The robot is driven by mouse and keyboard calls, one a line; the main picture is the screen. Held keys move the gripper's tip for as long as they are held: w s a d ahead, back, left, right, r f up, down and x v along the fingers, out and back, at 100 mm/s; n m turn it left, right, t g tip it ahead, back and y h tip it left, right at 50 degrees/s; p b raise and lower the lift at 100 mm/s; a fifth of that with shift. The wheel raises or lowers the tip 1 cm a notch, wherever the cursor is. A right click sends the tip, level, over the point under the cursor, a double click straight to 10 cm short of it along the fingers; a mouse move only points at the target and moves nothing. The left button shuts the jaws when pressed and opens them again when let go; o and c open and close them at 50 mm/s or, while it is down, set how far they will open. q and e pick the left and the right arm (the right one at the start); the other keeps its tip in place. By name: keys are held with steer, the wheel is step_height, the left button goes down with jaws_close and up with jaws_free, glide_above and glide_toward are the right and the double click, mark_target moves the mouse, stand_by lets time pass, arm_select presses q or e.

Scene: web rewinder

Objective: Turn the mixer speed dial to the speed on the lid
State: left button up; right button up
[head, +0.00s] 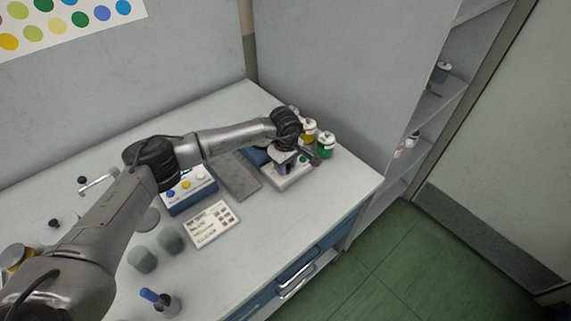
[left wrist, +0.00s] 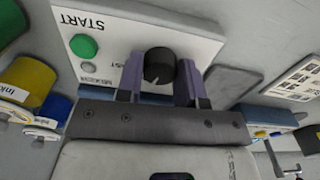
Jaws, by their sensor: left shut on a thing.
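The mixer (head: 288,183) is a pale box at the back right of the bench. In the left wrist view its white panel (left wrist: 120,35) carries a green START button (left wrist: 84,47) and a black round speed dial (left wrist: 159,64) with a light pointer line. My left gripper (left wrist: 158,78) has its two purple fingers on either side of the dial, shut on it; the gripper (head: 284,165) also shows over the mixer in the head view. Yellow (head: 309,133) and green (head: 325,147) ink jars with pale lids stand beside the mixer. The lid writing is unreadable. My right gripper is out of view.
A grey pad (head: 238,175), a blue box with coloured buttons (head: 188,192) and a printed card (head: 212,224) lie left of the mixer. Two grey-green cups (head: 143,259) stand nearer the front. A shelf unit (head: 440,105) stands to the right of the bench.

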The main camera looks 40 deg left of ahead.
arm_select(q)
steer(key=shift+m, duration=0.3)
steer(key=shift+r, duration=0.1)
steer(key=o, duration=0.9)
steer(key=shift+r+p, duration=1.4)
steer(key=shift+r, duration=5.45)
